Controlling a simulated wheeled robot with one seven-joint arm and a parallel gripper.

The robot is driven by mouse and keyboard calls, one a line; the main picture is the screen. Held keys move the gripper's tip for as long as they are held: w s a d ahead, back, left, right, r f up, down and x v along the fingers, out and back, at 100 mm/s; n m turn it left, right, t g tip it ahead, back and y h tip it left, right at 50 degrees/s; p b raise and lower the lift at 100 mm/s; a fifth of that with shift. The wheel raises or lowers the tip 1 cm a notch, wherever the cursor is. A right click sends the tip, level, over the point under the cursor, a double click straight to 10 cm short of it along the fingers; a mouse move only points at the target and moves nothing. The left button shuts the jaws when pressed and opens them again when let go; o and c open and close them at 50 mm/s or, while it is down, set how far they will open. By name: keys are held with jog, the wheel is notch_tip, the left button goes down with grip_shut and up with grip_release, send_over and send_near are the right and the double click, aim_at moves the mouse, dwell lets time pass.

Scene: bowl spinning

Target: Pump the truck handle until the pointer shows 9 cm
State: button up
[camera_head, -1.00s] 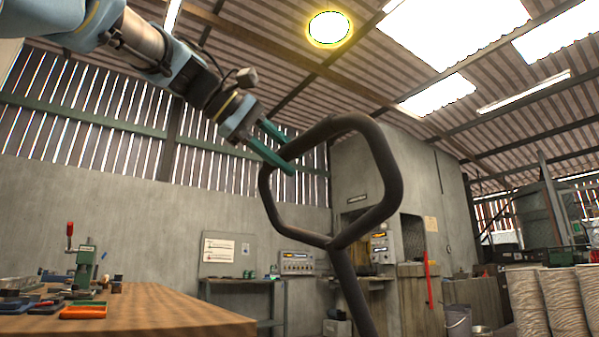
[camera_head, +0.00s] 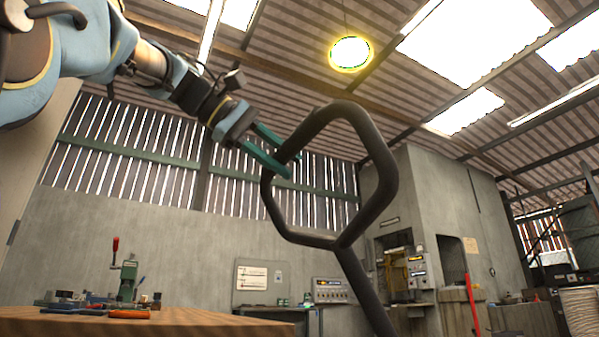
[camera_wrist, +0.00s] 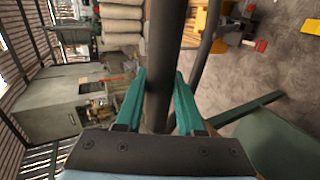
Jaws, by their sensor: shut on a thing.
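The truck handle (camera_head: 388,185) is a dark loop on a long shaft, standing up in the middle of the head view and leaning a little. My gripper (camera_head: 281,158) comes from the upper left and has its green fingers around the upper left side of the loop. In the wrist view the dark handle bar (camera_wrist: 160,70) runs between the two green fingers of my gripper (camera_wrist: 160,88), which are shut on it. The pointer and its scale are not in view.
A wooden workbench (camera_head: 200,325) with a green vise (camera_head: 128,280) and small tools is at the lower left. A control cabinet and grey wall stand behind. Sacks (camera_wrist: 122,20) and a yellow object (camera_wrist: 197,25) show in the wrist view.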

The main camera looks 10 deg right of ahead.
jog(key=s+a+f+b, duration=0.1)
jog(key=a+f+b, duration=0.3)
jog(key=a, duration=0.2)
jog(key=shift+s, duration=0.25)
jog(key=shift+d+r, duration=0.1)
jog(key=shift+r, duration=0.05)
jog(key=w+d+r+p, duration=0.2)
jog(key=d+r+p, duration=0.4)
jog(key=d, duration=0.4)
jog(key=shift+w+d+r+p, duration=0.35)
jog(key=shift+w+r+p, duration=0.05)
jog(key=shift+p, duration=0.45)
jog(key=shift+d, duration=0.25)
